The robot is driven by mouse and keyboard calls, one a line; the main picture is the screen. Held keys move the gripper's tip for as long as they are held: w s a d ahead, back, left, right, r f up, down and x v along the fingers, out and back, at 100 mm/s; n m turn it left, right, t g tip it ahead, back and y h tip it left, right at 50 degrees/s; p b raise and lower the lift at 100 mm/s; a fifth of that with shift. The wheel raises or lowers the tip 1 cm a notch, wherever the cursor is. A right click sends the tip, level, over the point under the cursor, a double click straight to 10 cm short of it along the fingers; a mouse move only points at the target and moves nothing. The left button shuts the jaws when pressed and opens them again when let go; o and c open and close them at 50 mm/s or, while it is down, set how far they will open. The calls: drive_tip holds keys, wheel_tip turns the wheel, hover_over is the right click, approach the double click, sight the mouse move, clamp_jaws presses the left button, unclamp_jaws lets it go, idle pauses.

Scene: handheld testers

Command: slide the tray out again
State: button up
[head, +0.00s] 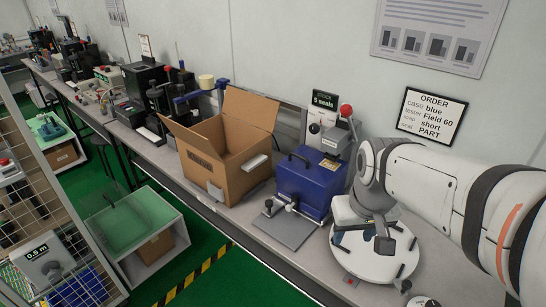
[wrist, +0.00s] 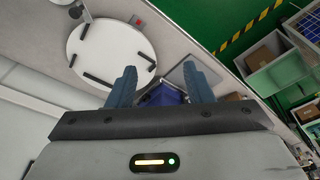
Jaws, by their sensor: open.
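A flat grey plate (head: 284,229), which looks like the tray, lies on the bench in front of the blue case (head: 307,182). Silver knobs or clamps stand where the plate meets the case; I cannot tell how the two are joined. The case has a black handle on top. My gripper (head: 376,222) is above the white round turntable, to the right of the case and apart from it. In the wrist view my gripper (wrist: 159,67) is open with nothing between its fingers. Part of the blue case (wrist: 163,97) and the grey plate (wrist: 207,74) show beyond the fingers.
The white turntable (head: 352,258) with black blocks sits below my gripper. A red-knobbed tester (head: 332,138) stands behind the case. An open cardboard box (head: 232,160) stands left of the case. An order sign (head: 432,115) hangs on the wall. The bench's front edge is close to the plate.

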drive_tip(key=w+a+n, duration=0.2)
drive_tip(key=w+a, duration=0.2)
drive_tip(key=w, duration=0.8)
drive_tip(key=n+g, duration=0.2)
drive_tip(key=n, duration=0.3)
hover_over(269, 202)
wheel_tip(269, 202, down, 14)
drive_tip(key=shift+a+r, duration=0.1)
drive_tip(key=shift+a, duration=0.05)
drive_tip(key=shift+n, duration=0.3)
wheel_tip(269, 202, down, 8)
drive_tip(key=shift+w+r+p, duration=0.15)
drive_tip(key=shift+p, duration=0.2)
clamp_jaws()
